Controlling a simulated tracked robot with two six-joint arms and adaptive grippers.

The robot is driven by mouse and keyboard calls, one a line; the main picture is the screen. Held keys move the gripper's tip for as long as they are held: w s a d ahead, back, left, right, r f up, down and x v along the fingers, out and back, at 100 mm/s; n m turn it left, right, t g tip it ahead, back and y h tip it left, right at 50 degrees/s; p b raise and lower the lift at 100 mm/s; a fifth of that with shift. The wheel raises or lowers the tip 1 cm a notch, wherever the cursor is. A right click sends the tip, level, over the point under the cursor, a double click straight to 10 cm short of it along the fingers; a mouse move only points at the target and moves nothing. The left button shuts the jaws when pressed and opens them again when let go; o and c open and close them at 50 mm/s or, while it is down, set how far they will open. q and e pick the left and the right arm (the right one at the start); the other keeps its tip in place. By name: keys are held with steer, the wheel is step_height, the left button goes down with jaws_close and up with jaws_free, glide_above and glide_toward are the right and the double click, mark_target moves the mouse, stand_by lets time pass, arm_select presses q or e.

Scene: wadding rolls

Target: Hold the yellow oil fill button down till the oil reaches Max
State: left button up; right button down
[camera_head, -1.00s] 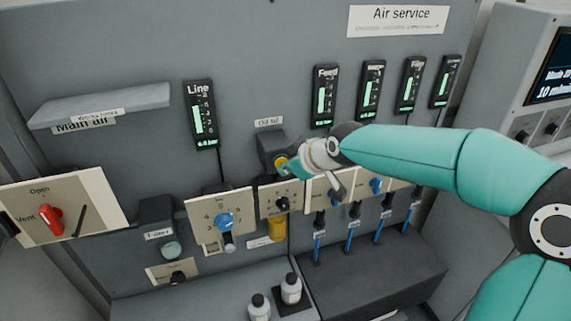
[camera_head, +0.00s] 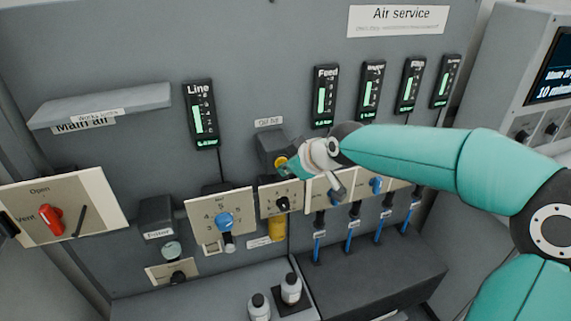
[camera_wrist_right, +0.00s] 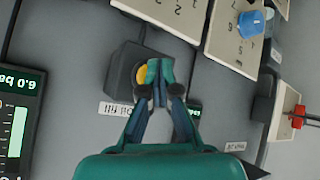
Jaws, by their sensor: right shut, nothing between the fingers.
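The yellow oil fill button (camera_head: 281,162) sits on the front of a dark box (camera_head: 272,146) under the "Oil fill" label (camera_head: 268,122). My right gripper (camera_head: 292,166) is shut and empty, with its fingertips at the button. In the right wrist view the fingertips (camera_wrist_right: 158,78) cover part of the yellow button (camera_wrist_right: 142,75); whether they press it in cannot be told. The amber oil bowl (camera_head: 277,228) hangs below the dial plate (camera_head: 281,198); its oil level and Max mark are too small to read. My left gripper is not in view.
A plate with a blue knob (camera_head: 224,221) is left of the oil bowl. The red vent handle (camera_head: 51,219) is at far left. Two white bottles (camera_head: 291,289) stand on the ledge below. Several lit gauges (camera_head: 201,115) line the panel.

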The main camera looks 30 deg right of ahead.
steer(key=shift+s+a+b, duration=0.2)
steer(key=shift+s+b, duration=0.3)
steer(key=shift+s, duration=0.3)
steer(key=shift+s, duration=0.1)
steer(key=s+b, duration=0.1)
steer(key=s, duration=0.1)
steer(key=s+a+b, duration=0.1)
steer(key=s, duration=0.1)
steer(key=shift+s, duration=0.3)
stand_by(0.3)
